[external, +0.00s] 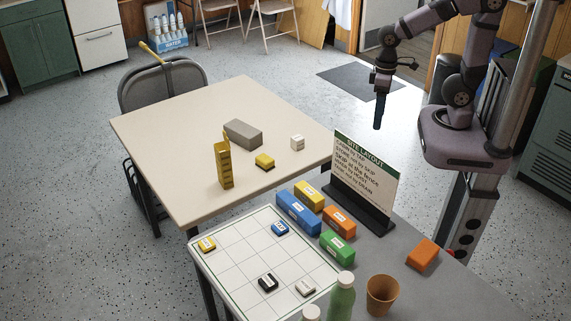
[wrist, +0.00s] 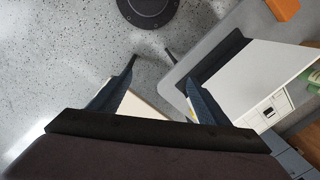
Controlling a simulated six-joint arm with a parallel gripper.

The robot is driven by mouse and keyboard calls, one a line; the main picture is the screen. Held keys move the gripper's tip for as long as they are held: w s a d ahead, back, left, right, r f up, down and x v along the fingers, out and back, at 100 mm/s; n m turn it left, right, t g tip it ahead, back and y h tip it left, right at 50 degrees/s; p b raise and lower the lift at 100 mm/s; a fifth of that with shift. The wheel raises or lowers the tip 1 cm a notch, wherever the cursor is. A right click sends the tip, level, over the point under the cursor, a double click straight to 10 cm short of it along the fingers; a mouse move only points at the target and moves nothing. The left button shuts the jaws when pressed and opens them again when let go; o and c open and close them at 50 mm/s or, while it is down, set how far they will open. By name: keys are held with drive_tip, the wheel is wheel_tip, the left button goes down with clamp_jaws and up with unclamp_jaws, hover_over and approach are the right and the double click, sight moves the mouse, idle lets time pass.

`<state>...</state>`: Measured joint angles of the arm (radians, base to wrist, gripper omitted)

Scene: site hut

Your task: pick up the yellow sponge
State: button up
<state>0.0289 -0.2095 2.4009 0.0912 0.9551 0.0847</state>
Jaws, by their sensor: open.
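A small yellow block with a dark underside (external: 264,161), which looks like the sponge, lies on the beige table (external: 160,130). It is right of a tall yellow object and in front of a grey block. My gripper (external: 377,127) hangs pointing down, high and well to the right of it, beyond the sign. In the wrist view my gripper (wrist: 150,62) has its two dark fingers spread apart with nothing between them. I cannot make out the sponge in the wrist view.
The tall yellow object (external: 223,165), grey block (external: 243,133) and white cube (external: 297,142) stand near the sponge. A sign (external: 362,180) stands on the grey table by a blue block (external: 298,212). The beige table's left part is clear.

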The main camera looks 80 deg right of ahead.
drive_tip(key=w+a+f+m+t+y+b, duration=0.1)
drive_tip(key=w+a+m+y+b, duration=0.2)
drive_tip(key=w+m, duration=0.5)
drive_tip(key=w+a+f+m+t+y+b, duration=0.1)
drive_tip(key=w+f+m+t+y+b, duration=0.3)
drive_tip(key=w, duration=0.7)
drive_tip(key=w+d+r+m+t+y+b, duration=0.2)
drive_tip(key=w+d+m+b, duration=0.1)
drive_tip(key=w+m, duration=0.4)
drive_tip(key=w+d+r+m+t+y+b, duration=0.1)
drive_tip(key=w+d+r+m+b, duration=0.15)
drive_tip(key=w+m+b, duration=0.4)
drive_tip(key=n+p, duration=0.2)
drive_tip(key=p, duration=0.1)
approach(264, 159)
drive_tip(key=x, duration=0.3)
drive_tip(key=shift+w+a+r, duration=0.15)
drive_tip(key=shift+r, duration=0.05)
drive_tip(key=shift+f, duration=0.35)
drive_tip(key=shift+p+x, duration=0.4)
drive_tip(key=shift+x, duration=3.25)
drive_tip(key=shift+w, duration=0.1)
drive_tip(key=c, duration=1.1)
